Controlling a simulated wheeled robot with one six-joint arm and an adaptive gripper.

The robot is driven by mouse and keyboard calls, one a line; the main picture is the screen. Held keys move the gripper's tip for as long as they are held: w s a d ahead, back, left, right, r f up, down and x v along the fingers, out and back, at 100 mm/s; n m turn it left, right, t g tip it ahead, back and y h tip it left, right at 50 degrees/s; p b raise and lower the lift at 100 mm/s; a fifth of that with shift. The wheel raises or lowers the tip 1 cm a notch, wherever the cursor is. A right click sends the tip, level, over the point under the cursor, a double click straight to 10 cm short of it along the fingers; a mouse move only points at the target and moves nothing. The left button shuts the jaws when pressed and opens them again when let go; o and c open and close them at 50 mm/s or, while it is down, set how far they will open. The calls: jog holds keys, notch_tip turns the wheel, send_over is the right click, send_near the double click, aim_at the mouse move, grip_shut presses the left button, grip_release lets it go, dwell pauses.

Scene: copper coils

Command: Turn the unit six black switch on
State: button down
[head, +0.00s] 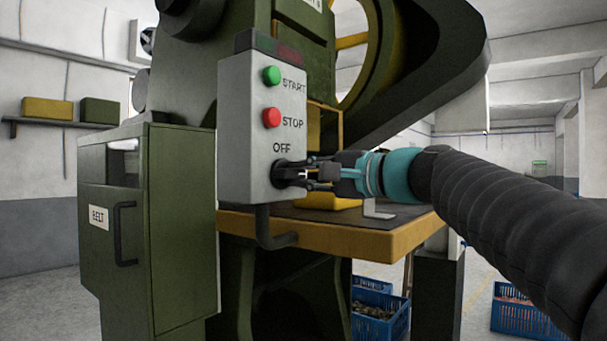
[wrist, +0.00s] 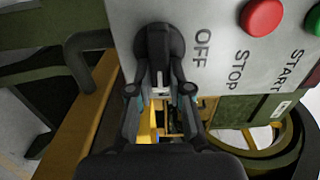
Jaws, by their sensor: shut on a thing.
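The black switch (head: 279,174) is a round knob low on the grey control box (head: 238,140), below the word OFF. In the wrist view the switch (wrist: 177,40) sits at the top centre, with its dark round base showing around the fingers. My gripper (head: 300,173) reaches in from the right, and its fingers are shut on the switch. A green START button (head: 271,75) and a red STOP button (head: 271,117) are above the switch.
The box is beside a green press with a yellow-edged table (head: 400,238). A bent dark pipe (head: 268,235) runs below the box. A green BELT cabinet (head: 180,230) stands left. Blue crates (head: 520,312) stand on the floor at the lower right.

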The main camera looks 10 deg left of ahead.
jog(key=c, duration=1.1)
grip_release()
jog(key=v, duration=1.2)
jog(key=shift+f, duration=0.1)
